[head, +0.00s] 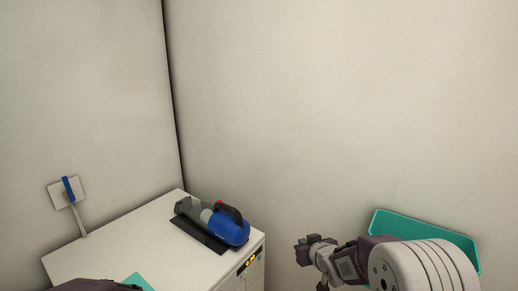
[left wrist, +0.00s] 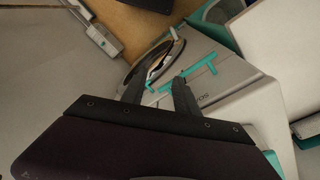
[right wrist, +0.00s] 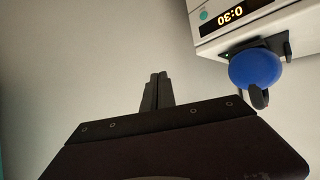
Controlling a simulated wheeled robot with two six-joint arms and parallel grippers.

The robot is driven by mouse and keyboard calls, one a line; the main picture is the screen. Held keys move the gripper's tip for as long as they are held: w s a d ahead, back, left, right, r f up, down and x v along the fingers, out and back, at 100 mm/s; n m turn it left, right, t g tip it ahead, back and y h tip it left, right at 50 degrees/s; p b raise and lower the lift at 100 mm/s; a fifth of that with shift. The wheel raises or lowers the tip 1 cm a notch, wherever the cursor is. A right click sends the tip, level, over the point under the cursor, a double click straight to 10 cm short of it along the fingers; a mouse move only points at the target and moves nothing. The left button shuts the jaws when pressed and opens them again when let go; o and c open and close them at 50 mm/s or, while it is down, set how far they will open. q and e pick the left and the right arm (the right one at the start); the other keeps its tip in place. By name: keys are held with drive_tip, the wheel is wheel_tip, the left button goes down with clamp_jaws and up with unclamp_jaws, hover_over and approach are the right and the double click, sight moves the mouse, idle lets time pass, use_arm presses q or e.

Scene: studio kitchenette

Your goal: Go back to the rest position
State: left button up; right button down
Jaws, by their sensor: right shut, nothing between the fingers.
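My right gripper (head: 303,250) is shut and empty, in front of the bare wall to the right of the white appliance. Its two dark fingers (right wrist: 155,91) lie together in the right wrist view. My left gripper (left wrist: 155,93) shows in the left wrist view with its fingers apart and nothing between them. It is over or near a grey machine (left wrist: 225,85) with teal parts; I cannot tell whether they touch. In the head view only a dark part of my left arm shows at the bottom left edge.
A white appliance (head: 130,235) with a lit display stands in the corner. A blue handheld device (head: 228,226) lies on it. A teal tray (head: 425,230) is behind my right arm. A wall plate (head: 63,193) with a blue piece is at left. The wall above is clear.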

drive_tip(key=s+d+f+m+g, duration=0.1)
drive_tip(key=s+f+g, duration=0.2)
drive_tip(key=s, duration=0.6)
drive_tip(key=s+d+f+m+g+h, duration=0.1)
drive_tip(key=s+f+g, duration=0.2)
drive_tip(key=s, duration=0.7)
drive_tip(key=s+d+f+g, duration=0.1)
drive_tip(key=s+f+g, duration=0.2)
drive_tip(key=s, duration=0.7)
drive_tip(key=shift+s+d+f+m+g+h, duration=0.15)
drive_tip(key=shift+d+f+m+g+h, duration=0.15)
drive_tip(key=shift+f+m+g, duration=0.15)
drive_tip(key=shift+r, duration=0.1)
idle(4.5)
